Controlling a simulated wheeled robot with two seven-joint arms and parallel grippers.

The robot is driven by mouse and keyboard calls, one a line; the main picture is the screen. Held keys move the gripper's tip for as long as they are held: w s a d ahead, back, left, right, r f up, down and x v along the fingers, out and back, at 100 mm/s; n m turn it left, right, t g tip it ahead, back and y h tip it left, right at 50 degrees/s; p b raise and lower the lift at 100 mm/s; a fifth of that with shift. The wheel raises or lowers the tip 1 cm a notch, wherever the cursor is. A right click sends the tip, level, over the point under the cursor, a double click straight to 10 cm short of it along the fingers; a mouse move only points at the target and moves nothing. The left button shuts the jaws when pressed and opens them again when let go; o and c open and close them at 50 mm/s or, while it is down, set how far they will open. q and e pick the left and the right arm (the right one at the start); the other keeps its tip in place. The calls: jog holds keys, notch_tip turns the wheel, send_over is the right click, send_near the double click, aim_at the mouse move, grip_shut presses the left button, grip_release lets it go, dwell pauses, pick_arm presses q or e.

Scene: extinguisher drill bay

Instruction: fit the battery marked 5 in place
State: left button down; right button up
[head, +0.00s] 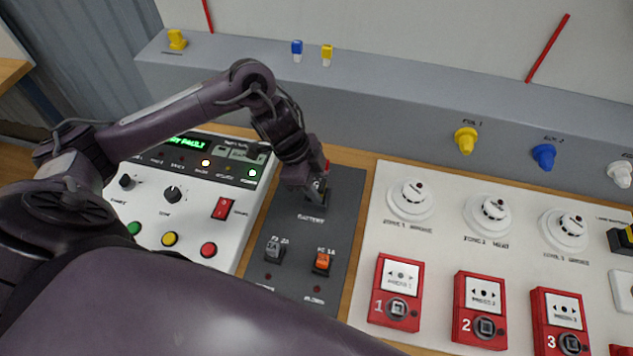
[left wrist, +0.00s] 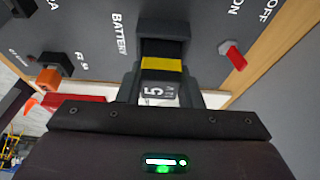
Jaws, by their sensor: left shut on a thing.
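My left gripper (head: 313,192) reaches down over the dark grey panel (head: 340,235), just above the word BATTERY. It is shut on the battery marked 5 (left wrist: 158,92), which shows a pale label with a 5 and a yellow band in the left wrist view. The battery's far end is at the dark battery bay (left wrist: 165,22) on the panel. I cannot tell how deep it sits in the bay. In the head view the gripper mostly hides the battery and the bay. My right gripper is not in view.
A red switch (left wrist: 234,57) marked ON and OFF is beside the bay. A grey fuse (head: 274,249) and an orange fuse (head: 321,262) are on the panel's near part. A white control box (head: 190,190) stands left, and a white board (head: 445,225) with detectors and red call points lies right.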

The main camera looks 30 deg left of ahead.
pick_arm(q)
jog(key=c, duration=0.6)
grip_release()
jog(key=shift+r+p, duration=3.55)
jog(key=shift+p, duration=0.2)
jog(key=shift+f, duration=0.1)
